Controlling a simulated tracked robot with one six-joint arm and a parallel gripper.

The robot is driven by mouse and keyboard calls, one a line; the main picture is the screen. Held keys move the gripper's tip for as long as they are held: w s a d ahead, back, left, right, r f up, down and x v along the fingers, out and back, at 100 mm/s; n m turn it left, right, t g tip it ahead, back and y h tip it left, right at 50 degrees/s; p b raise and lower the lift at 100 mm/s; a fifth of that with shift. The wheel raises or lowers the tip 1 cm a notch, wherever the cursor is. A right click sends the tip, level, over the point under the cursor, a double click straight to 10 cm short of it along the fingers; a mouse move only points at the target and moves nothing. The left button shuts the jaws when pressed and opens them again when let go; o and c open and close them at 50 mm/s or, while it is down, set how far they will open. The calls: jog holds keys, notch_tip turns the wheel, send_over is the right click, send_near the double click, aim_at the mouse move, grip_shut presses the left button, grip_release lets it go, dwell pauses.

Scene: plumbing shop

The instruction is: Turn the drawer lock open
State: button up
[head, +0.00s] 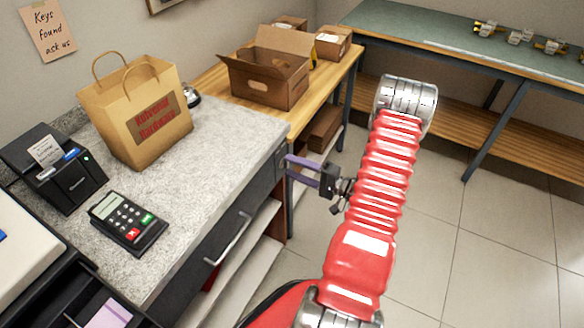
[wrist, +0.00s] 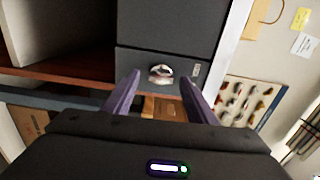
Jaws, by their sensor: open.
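The drawer lock (wrist: 161,73) is a small silver knob on a dark grey drawer front (wrist: 132,60) in the wrist view. A small pale label sits to its right. My gripper (wrist: 160,79) has two purple fingers, spread apart, one on each side of the lock in the picture. I cannot tell whether the fingers touch the drawer front. In the head view my gripper (head: 288,168) is at the far end of the counter's dark front, and the lock cannot be made out there.
The granite counter (head: 215,130) carries a paper bag (head: 135,112), a card terminal (head: 128,220) and a printer (head: 52,170). A bar handle (head: 230,240) sticks out of the counter front. A wooden table (head: 318,85) with an open box (head: 268,70) adjoins. Floor at right is clear.

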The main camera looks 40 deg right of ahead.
jog(key=v, duration=1.2)
jog(key=shift+s, duration=0.2)
